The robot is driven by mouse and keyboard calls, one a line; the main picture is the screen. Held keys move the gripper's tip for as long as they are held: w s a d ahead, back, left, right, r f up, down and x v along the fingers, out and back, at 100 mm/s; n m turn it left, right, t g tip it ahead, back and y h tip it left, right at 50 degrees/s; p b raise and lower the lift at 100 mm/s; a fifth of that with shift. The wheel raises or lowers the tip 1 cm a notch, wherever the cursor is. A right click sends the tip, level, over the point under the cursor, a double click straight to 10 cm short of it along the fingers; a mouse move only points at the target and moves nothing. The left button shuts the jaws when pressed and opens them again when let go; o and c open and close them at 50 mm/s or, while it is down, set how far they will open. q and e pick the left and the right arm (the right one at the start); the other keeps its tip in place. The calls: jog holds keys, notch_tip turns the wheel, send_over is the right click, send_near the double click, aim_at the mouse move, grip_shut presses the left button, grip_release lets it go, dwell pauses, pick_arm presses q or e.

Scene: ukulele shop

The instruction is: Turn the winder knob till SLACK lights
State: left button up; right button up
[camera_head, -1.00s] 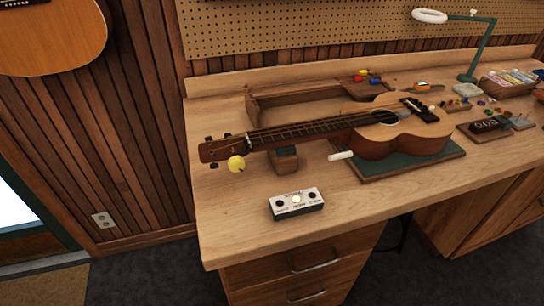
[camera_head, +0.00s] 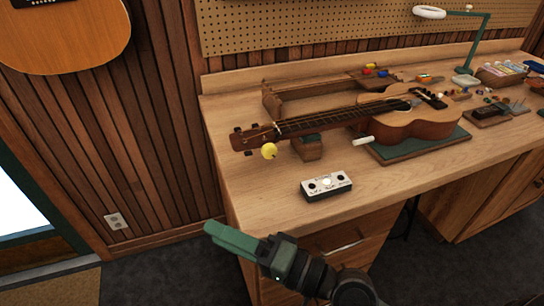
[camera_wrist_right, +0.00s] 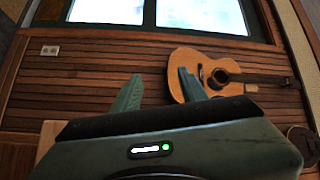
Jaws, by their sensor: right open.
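The ukulele (camera_head: 418,123) lies on the bench with its headstock (camera_head: 255,138) to the left. A round yellow knob (camera_head: 269,151), which looks like the winder knob, sits at the near side of the headstock. A small pale box (camera_head: 327,187) with dark round spots and a bright middle lamp stands in front; its lettering is too small to read. My right gripper (camera_head: 208,232) is open and empty, in front of and below the bench's left front corner, apart from the knob. Its spread green fingers (camera_wrist_right: 160,84) show in the right wrist view. My left gripper is out of view.
A neck rest (camera_head: 308,146) supports the ukulele's neck, and a green mat (camera_head: 430,145) lies under its body. A wooden tray (camera_head: 290,98) stands behind. A lamp (camera_head: 466,78) stands far right. The bench top (camera_head: 240,190) left of the box is clear.

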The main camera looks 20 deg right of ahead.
jog(key=w+d+r+m+t+h, duration=0.2)
jog(key=w+d+r+m+t, duration=0.35)
jog(key=m, duration=0.65)
jog(key=w+d+m+t+h, duration=0.3)
jog(key=d+m+h, duration=0.4)
jog(key=m, duration=0.5)
jog(key=m+g+h, duration=0.3)
jog(key=m+h, duration=0.1)
jog(key=m, duration=0.2)
send_near(271, 155)
jog(key=shift+w+a+r, duration=0.1)
jog(key=shift+w+r, duration=0.3)
jog(key=shift+w, duration=0.35)
jog(key=shift+w+f, duration=0.2)
jog(key=shift+w, duration=0.05)
jog(key=w+p, duration=0.1)
jog(key=w, duration=0.6)
jog(key=shift+w, duration=0.15)
grip_shut()
